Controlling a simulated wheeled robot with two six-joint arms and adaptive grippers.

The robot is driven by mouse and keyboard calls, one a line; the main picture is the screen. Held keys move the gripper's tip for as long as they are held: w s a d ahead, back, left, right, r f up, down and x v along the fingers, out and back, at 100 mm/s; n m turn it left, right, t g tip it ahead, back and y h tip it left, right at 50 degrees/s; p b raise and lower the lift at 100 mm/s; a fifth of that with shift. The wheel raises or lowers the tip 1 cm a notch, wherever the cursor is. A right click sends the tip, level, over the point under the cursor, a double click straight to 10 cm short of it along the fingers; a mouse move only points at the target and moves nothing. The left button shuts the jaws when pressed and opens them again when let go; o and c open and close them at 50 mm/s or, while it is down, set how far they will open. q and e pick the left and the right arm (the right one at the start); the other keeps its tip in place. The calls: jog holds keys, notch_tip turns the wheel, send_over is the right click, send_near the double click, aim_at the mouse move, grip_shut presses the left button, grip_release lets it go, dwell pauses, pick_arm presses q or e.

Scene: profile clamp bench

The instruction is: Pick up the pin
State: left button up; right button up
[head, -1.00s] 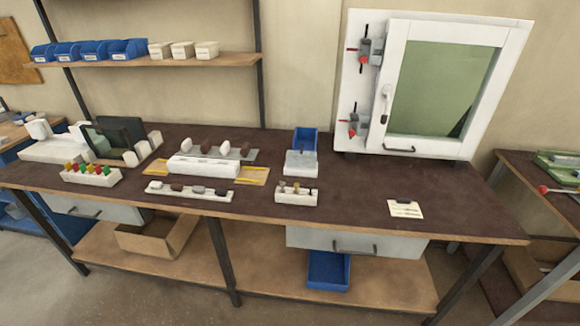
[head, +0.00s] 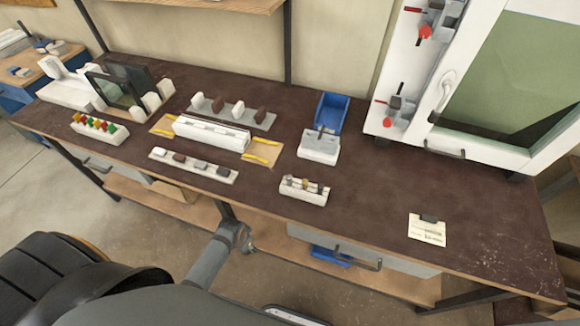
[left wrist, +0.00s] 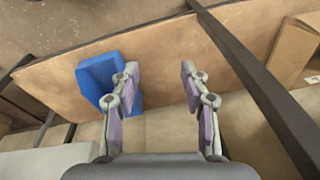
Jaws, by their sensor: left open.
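A small white block (head: 304,191) near the bench's front edge holds several short upright pieces with dark and brassy tops. They are too small to tell which one is the pin. Behind it, a pale block (head: 320,150) has a small dark piece standing at its back edge. My left gripper (left wrist: 160,75) is open and empty in the left wrist view, with clear space between its fingers. It is low, with the under-bench shelf and a blue bin (left wrist: 97,78) beyond it. My right gripper is not in view.
The dark bench top (head: 365,225) is clear around a paper card (head: 427,230) at the right. A blue bin (head: 331,112) stands behind the pale block. A white clamp panel and framed door (head: 450,100) stand at the right back. A drawer handle (head: 357,262) juts from the front.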

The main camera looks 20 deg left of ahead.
pick_arm(q)
jog(key=w+d+r+m+p, duration=0.2)
jog(key=r+p, duration=0.1)
jog(key=r, duration=1)
jog(key=w+d+r+m+p, duration=0.1)
jog(key=w+r+p, duration=0.1)
jog(key=r, duration=1.1)
jog(key=m+g+h+b, duration=0.3)
jog(key=m+h, duration=0.2)
jog(key=m, duration=1)
send_near(289, 176)
jog(key=x, duration=0.4)
jog(key=shift+d+f, duration=0.2)
jog(key=shift+d, duration=0.15)
jog(key=shift+d+f, duration=0.1)
jog(key=shift+f, duration=0.25)
jog(key=p+x, duration=0.1)
jog(key=x, duration=0.1)
jog(key=p+x, duration=0.1)
jog(key=x, duration=0.1)
jog(key=shift+s+f+p, duration=0.25)
jog(key=shift+f+p, duration=0.05)
jog(key=shift+p, duration=0.1)
jog(key=shift+f+y, duration=0.25)
jog(key=shift+y, duration=0.05)
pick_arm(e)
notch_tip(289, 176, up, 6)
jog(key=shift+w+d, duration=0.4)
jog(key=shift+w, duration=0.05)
